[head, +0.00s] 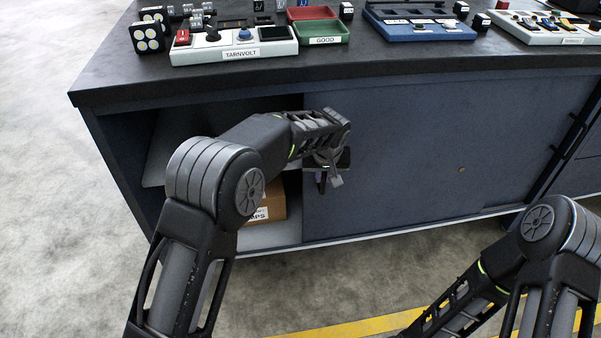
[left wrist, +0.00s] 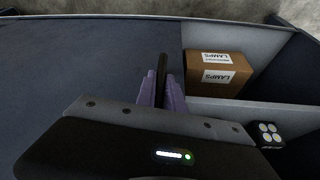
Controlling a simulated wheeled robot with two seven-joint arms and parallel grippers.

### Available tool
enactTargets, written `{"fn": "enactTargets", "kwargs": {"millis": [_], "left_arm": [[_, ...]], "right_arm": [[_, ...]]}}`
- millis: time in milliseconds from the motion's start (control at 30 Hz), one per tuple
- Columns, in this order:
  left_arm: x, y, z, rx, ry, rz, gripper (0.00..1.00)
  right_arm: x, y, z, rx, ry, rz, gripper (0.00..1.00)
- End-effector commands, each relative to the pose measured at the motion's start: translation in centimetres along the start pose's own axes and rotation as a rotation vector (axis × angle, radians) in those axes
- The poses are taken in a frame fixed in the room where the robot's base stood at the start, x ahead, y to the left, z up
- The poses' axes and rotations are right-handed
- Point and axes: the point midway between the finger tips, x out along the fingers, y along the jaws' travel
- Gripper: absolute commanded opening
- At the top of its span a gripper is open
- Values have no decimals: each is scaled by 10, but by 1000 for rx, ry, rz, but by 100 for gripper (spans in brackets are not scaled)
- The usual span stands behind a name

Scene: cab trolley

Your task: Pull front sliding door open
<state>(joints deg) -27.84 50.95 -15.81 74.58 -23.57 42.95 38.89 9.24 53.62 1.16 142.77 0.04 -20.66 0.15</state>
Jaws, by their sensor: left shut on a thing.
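The front sliding door (head: 420,150) is a dark blue panel on the workbench cabinet. It stands partly open, with an opening at its left where shelves show. The door also fills the left of the left wrist view (left wrist: 70,60). My left gripper (head: 323,177) is at the door's left edge. In the left wrist view its purple fingers (left wrist: 162,92) are shut on a dark upright bar (left wrist: 163,68) at the door's edge. I cannot tell whether the bar is a handle or the edge itself. My right arm shows at lower right; its gripper is out of view.
A brown box labelled LAMPS (left wrist: 217,73) sits on a shelf in the opening; it shows partly behind my left arm (head: 272,203). A lamp block (left wrist: 269,134) lies nearby. Trays and devices, including a TARNVOLT unit (head: 235,50), stand on the dark worktop (head: 120,82).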

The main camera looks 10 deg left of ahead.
Motion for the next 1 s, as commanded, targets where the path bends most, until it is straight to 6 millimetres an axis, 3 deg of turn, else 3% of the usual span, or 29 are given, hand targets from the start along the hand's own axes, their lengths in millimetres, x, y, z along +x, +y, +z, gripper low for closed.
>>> {"fn": "enactTargets", "kwargs": {"millis": [167,500,533,767,1000], "left_arm": [[1,14,1,0,-3,0,0],[1,15,0,-1,-2,0,0],[1,15,0,-1,-2,0,14],[1,14,0,-1,-1,0,33],[0,14,0,-1,0,0,34]], "right_arm": [[-2,-1,1,-1,-2,-1,36],[-2,-1,1,-1,-2,0,36],[-2,-1,1,-1,-2,0,36],[-2,-1,1,0,-1,0,36],[-2,-1,0,0,-1,0,36]]}}
